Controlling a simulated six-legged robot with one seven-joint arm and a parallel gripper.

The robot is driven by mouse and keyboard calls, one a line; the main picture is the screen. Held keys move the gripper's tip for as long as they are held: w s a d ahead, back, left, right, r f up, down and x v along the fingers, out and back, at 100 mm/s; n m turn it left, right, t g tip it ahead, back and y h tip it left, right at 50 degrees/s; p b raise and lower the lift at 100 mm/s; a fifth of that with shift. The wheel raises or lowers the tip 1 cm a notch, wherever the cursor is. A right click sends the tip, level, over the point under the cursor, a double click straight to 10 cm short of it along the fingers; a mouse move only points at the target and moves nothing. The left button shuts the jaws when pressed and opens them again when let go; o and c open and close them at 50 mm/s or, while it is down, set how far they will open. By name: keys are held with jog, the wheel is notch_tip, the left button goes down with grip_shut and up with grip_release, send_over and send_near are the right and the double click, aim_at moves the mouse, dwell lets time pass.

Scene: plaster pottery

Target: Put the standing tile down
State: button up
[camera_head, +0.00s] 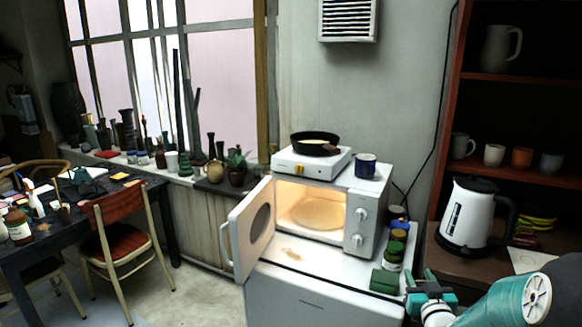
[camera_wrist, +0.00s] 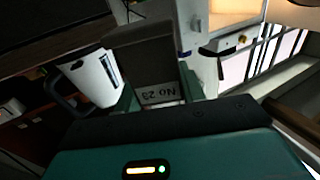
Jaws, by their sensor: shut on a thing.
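My gripper (camera_head: 432,300) is low at the right of the head view, by the right edge of the white cabinet top. In the wrist view, my gripper (camera_wrist: 158,95) has its green fingers on both sides of a dark grey flat panel, which appears to be the tile (camera_wrist: 150,60). A pale label reading "No 23" shows upside down between the fingers. The gripper is shut on this tile. In the head view I cannot make the tile out clearly. Whether its lower edge touches a surface is hidden.
An open microwave (camera_head: 360,214) stands on the white cabinet (camera_head: 318,302), its door (camera_head: 249,226) swung left. A white kettle (camera_head: 470,215) stands on the shelf at right. The cabinet top before the microwave is mostly clear.

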jog(key=w+a+f+n+y, duration=0.1)
jog(key=w+a+f, duration=0.1)
jog(key=a+f, duration=0.8)
jog(key=w+a+f+n+y, duration=0.1)
jog(key=w+a+f+y, duration=0.1)
jog(key=a+f, duration=0.8)
jog(key=s+a+f, duration=0.2)
jog(key=s+f, duration=0.2)
jog(key=shift+s+a, duration=0.15)
jog(key=shift+s, duration=0.25)
jog(key=shift+f, duration=0.15)
jog(key=shift+a, duration=0.1)
